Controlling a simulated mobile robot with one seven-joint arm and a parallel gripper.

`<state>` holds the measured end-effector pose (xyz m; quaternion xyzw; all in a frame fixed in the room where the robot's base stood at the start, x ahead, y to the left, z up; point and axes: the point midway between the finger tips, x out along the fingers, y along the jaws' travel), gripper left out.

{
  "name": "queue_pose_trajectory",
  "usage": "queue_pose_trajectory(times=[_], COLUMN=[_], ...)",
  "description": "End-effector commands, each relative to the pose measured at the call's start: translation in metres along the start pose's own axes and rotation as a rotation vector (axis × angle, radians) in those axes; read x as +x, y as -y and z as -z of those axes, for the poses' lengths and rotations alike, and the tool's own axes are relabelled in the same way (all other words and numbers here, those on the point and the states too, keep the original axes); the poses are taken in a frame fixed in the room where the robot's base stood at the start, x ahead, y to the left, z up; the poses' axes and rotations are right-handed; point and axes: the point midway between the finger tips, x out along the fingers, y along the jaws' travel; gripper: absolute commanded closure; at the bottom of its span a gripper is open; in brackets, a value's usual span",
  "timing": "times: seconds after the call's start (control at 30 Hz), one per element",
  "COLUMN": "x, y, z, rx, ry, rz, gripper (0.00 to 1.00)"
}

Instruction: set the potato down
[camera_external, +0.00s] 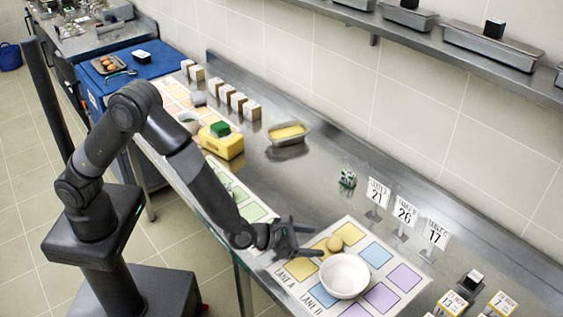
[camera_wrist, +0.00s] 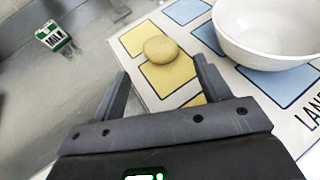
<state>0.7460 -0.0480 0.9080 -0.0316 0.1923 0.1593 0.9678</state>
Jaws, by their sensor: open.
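The potato (camera_external: 335,243) is a tan, rounded lump on the white lane mat (camera_external: 381,232). In the wrist view the potato (camera_wrist: 160,49) lies across the edge of a yellow square and the white gap beside it. My gripper (camera_external: 317,241) is open and empty, low over the mat, with its fingers pointing toward the potato. In the wrist view the potato shows just beyond the two fingertips (camera_wrist: 161,68), apart from both. A white bowl (camera_external: 344,277) stands on the mat close by, to the right of the potato in the wrist view (camera_wrist: 270,25).
A small green-and-white carton (camera_external: 348,179) stands behind the mat, near number signs (camera_external: 405,213). Small boxes (camera_external: 451,303) stand at the right. A yellow-filled metal pan (camera_external: 287,135) and yellow tub (camera_external: 221,142) are farther left. Bare steel counter lies between pan and mat.

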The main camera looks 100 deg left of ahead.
Motion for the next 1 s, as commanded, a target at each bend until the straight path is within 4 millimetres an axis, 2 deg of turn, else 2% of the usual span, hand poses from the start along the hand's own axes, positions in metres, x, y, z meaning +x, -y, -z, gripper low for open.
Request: queue_pose_trajectory(times=[0.03,0.2,0.4,0.5,0.57,0.67,0.8,1.0], x=[-0.012,-0.041,-0.059,-0.067,-0.075,-0.096,-0.139,-0.209], y=[0.000,0.000,-0.001,-0.011,-0.025,-0.058,-0.113,-0.176], z=[-0.001,0.000,-0.001,-0.012,-0.024,-0.051,-0.082,-0.099], rx=[0.000,0.000,-0.005,-0.051,-0.114,-0.276,-0.567,-1.002], ry=[0.000,0.000,0.001,0.006,0.013,0.027,0.045,0.057], rz=[0.002,0.001,-0.002,-0.033,-0.073,-0.170,-0.327,-0.522], gripper=[0.31,0.31,0.31,0.31,0.31,0.31,0.31,0.31])
